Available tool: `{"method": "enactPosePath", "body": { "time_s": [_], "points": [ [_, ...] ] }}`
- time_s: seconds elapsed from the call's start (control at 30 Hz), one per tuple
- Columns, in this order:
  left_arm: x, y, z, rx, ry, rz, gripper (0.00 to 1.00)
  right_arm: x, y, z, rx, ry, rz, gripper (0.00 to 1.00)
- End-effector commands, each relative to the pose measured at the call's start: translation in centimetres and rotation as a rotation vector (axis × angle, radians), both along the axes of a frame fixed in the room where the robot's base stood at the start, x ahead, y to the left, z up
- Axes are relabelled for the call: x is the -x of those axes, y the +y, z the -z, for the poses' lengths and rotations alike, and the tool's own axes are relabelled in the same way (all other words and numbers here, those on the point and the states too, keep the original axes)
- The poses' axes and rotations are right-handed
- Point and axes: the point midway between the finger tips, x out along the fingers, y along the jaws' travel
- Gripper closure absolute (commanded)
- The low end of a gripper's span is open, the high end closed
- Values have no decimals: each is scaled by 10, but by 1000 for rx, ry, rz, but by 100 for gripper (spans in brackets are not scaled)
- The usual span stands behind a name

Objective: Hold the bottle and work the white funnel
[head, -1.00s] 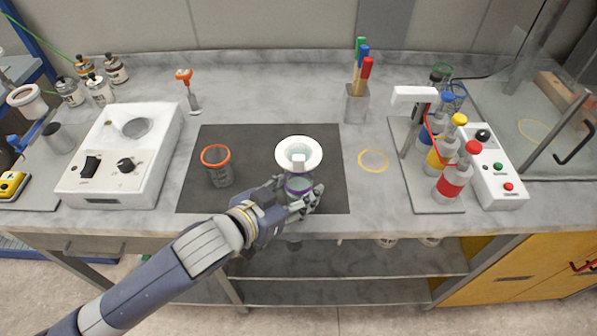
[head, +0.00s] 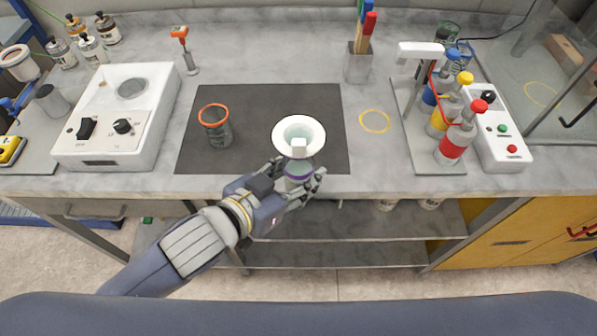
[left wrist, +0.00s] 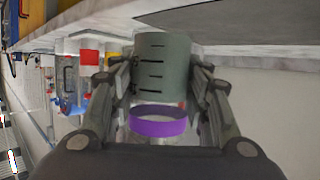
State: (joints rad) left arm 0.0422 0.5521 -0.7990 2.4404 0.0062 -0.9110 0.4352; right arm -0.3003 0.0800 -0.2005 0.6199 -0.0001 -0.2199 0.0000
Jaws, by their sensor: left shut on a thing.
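The bottle (head: 299,169) is grey-green with a purple band. My left gripper (head: 297,179) is shut on it near the front edge of the dark mat. In the left wrist view the bottle (left wrist: 162,68) sits between the two fingers (left wrist: 163,82), with dark graduation marks and the purple band showing. The white funnel (head: 285,131) is at the top of the bottle in the head view, wide mouth up, with a small pale block at its near side. I cannot tell how its stem sits in the bottle. My right gripper is not in view.
The dark mat (head: 255,100) carries an orange-rimmed beaker (head: 217,132) to the left. A white machine (head: 120,110) stands further left. A yellow ring (head: 375,121) lies right of the mat. Squeeze bottles (head: 452,138) and a white control box (head: 495,133) stand on the right.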

Motion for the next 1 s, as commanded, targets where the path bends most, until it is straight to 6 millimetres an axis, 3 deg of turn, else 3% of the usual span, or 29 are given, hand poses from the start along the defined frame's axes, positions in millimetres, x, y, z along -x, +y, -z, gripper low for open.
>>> {"method": "enactPosePath", "body": {
  "time_s": [1.0],
  "points": [
    [-80, 0, 21, 2, -2, 0, 77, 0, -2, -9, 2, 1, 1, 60]
  ]
}}
